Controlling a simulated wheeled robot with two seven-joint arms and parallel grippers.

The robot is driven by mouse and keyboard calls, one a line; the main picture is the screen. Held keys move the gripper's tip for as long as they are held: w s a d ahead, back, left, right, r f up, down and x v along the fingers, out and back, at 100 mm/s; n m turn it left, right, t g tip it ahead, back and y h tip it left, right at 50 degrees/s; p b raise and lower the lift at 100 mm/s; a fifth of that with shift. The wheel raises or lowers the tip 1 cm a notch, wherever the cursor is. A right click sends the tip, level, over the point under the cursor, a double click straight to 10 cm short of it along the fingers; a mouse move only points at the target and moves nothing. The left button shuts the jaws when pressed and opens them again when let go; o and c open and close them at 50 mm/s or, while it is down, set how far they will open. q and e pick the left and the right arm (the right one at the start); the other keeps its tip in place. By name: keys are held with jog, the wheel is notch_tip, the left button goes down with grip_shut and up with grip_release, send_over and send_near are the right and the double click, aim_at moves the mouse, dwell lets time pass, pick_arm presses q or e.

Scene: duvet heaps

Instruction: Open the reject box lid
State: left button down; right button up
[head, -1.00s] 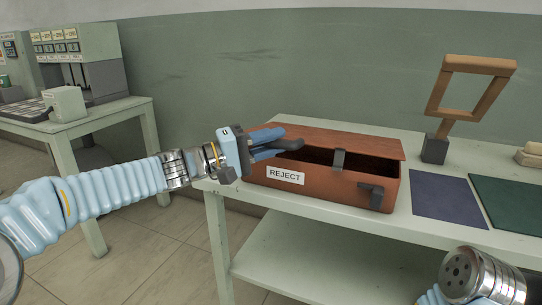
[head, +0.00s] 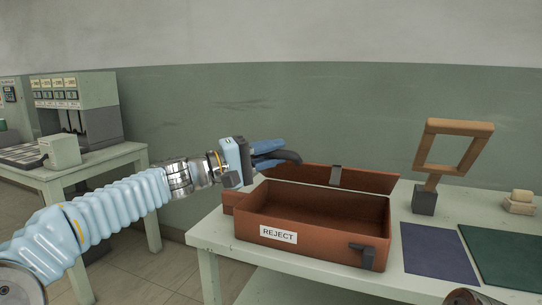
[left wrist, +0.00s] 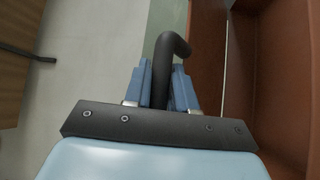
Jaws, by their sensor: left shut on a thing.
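The reject box (head: 325,250) is reddish brown, with a white REJECT label, and stands on the pale green table. Its lid (head: 375,181) is up and leans at the back edge, and the inside looks empty. My left gripper (head: 275,153) is at the lid's left end, shut on a dark curved handle (head: 291,157). In the left wrist view the handle (left wrist: 162,85) runs between the blue fingers, and the box wall (left wrist: 285,75) is to the right. My right gripper's fingers are not seen.
Right of the box lie a dark blue mat (head: 437,254) and a dark green mat (head: 510,255). A wooden frame on a dark block (head: 424,201) stands behind them. Pale blocks (head: 520,202) are at the far right. Another bench (head: 95,160) is at left.

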pick_arm(q)
jog(key=c, duration=1.3)
grip_release()
jog(key=shift+a, duration=0.1)
jog(key=shift+s+a+f, duration=0.1)
jog(key=shift+s+a, duration=0.05)
jog(key=shift+a, duration=0.15)
jog(key=b+v, duration=0.3)
jog(key=v, duration=1)
jog(key=shift+b, duration=0.3)
jog(key=shift+c, duration=0.3)
